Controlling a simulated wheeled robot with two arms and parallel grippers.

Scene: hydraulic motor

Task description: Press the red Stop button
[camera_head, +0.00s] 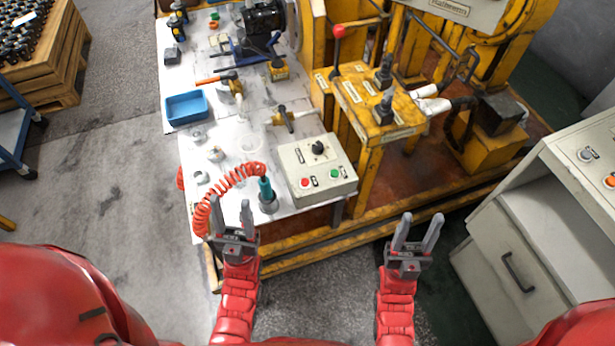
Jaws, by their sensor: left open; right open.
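A grey control box (317,170) sits on the near right corner of the white workbench. Its top carries a black knob (318,148), a red button (304,183) on the left and a green button (334,174) on the right. My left gripper (231,216) is open and empty, below and left of the box near the bench's front edge. My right gripper (418,232) is open and empty, to the right of and below the box, in front of the yellow machine's base. Neither gripper touches the box.
A teal tool (266,191) with a red coiled hose (222,186) stands between my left gripper and the box. A blue tray (187,107) and several tools lie farther back on the bench. The yellow machine (375,105) stands behind right. A grey cabinet (520,220) is at right.

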